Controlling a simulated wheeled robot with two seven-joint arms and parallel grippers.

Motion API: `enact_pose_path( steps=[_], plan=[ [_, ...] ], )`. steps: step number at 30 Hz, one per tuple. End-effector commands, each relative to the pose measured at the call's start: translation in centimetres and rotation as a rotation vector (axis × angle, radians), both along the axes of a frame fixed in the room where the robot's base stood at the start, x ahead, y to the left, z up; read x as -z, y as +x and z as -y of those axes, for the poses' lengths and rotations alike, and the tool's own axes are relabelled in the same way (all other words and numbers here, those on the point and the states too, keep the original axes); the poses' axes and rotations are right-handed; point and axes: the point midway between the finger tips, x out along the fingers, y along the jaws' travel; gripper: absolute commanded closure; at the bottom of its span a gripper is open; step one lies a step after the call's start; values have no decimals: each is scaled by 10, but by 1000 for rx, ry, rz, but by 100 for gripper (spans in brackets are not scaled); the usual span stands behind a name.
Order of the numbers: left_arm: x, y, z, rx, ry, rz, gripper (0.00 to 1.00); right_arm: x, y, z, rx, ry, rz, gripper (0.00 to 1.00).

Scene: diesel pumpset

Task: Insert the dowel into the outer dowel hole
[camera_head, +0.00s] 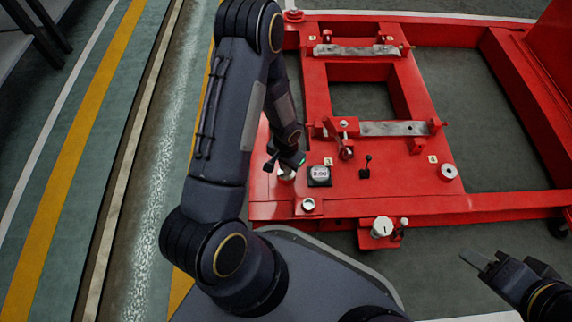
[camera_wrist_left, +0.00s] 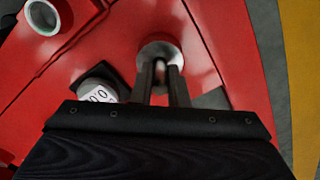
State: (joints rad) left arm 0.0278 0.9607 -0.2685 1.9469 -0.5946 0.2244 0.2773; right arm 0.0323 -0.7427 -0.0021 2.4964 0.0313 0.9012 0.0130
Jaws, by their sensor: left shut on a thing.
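The dowel lies in front of the pale ring of the bushing (camera_wrist_left: 158,48). I cannot tell whether its tip is inside the hole. In the head view the dowel is hidden by the gripper. My right gripper (camera_head: 478,262) is at the lower right, away from the frame; its finger gap is unclear.
Another bushing (camera_head: 308,204) is near the front edge, another (camera_head: 448,172) at the right. A black lever (camera_head: 366,168) and a clamp (camera_head: 344,140) stand nearby.

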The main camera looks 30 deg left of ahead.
Motion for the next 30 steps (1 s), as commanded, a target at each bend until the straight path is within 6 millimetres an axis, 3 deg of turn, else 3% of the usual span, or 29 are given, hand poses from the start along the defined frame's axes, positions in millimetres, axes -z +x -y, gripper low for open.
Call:
enact_pose_path(
  steps=[30],
  plan=[
    [17,1,0,0,-1,2,100,0,0,0,0,0,0,64]
  ],
)
